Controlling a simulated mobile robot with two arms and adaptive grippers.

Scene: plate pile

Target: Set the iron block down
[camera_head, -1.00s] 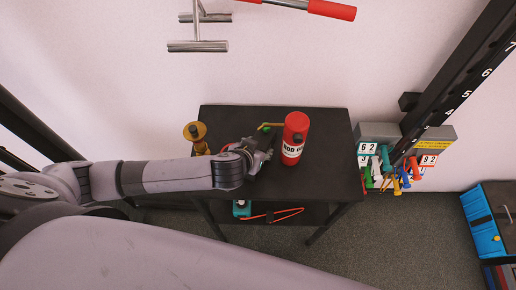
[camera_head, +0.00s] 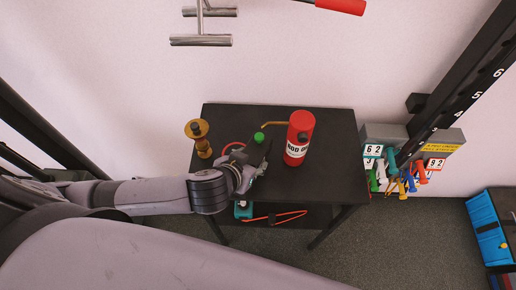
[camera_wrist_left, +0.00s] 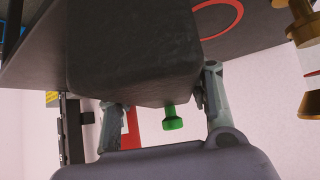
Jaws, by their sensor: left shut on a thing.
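The iron block (camera_wrist_left: 135,50) is a large dark, rough block filling the upper middle of the left wrist view. My left gripper (camera_wrist_left: 160,100) is shut on it, with one finger at each side. In the head view my left gripper (camera_head: 256,160) is over the front middle of the dark table (camera_head: 335,180). There the block is hard to tell from the dark gripper and tabletop. I cannot tell whether the block touches the table. My right gripper is not in view.
A red cylinder (camera_head: 297,150) with a white label stands right of the gripper. A gold stand (camera_head: 203,148) is at the left edge. A green-topped thing (camera_head: 259,137) and a red ring (camera_head: 229,146) lie close behind the gripper. The table's right part is bare.

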